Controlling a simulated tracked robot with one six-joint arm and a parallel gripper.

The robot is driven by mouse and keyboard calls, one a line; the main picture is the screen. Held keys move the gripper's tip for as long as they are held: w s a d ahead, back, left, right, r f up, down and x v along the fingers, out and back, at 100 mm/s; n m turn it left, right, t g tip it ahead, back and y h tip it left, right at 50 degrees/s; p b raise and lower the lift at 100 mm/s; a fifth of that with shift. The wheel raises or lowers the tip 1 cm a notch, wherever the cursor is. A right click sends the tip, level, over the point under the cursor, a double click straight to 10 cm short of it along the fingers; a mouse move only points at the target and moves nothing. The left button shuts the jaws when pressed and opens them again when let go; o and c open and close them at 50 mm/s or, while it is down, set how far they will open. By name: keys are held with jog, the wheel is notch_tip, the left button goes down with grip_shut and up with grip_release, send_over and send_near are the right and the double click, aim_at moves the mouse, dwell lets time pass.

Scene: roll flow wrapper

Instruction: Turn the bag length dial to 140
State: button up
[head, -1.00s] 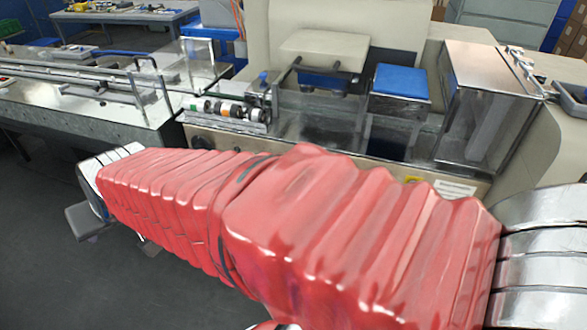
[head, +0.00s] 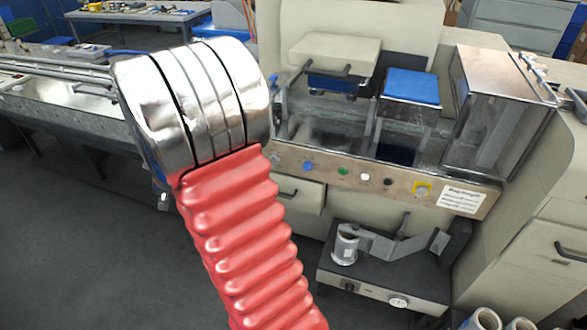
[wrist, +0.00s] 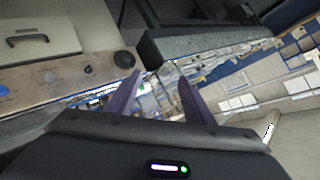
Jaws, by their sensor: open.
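A large black dial (wrist: 126,62) sits near the end of the machine's tan control panel in the wrist view. It is the likely bag length dial, but its scale and setting are too small to read. My gripper (wrist: 158,80) is open, with two purple fingers and nothing between them. The dial appears just left of the left fingertip, outside the gap; I cannot tell how far in depth. In the head view my arm hides the gripper and the panel's left end. A white card (head: 462,198) with blurred text is on the panel's right.
The control panel (head: 400,188) also carries a blue button (head: 308,166), a green button (head: 343,171), a white button (head: 365,177) and a yellow-backed control (head: 422,190). A small dark knob (wrist: 90,70) is beside the dial. A device on a dark stand (head: 380,265) stands below.

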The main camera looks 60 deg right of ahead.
jog(key=s+d+f+m+g+h, duration=0.1)
jog(key=d+f+m+h, duration=0.15)
jog(key=d, duration=0.35)
jog(key=s+d+f+m+h, duration=0.1)
jog(key=d+f, duration=0.3)
jog(key=d, duration=0.1)
jog(key=m+g+h, duration=0.8)
jog(key=m, duration=0.1)
send_near(307, 168)
jog(key=a, duration=0.6)
jog(key=shift+s+d+r, duration=0.1)
jog(key=shift+s+d, duration=0.1)
jog(key=shift+d, duration=0.1)
jog(key=d, duration=0.9)
jog(key=w+d, duration=0.1)
jog(key=d, duration=0.3)
jog(key=shift+d, duration=0.3)
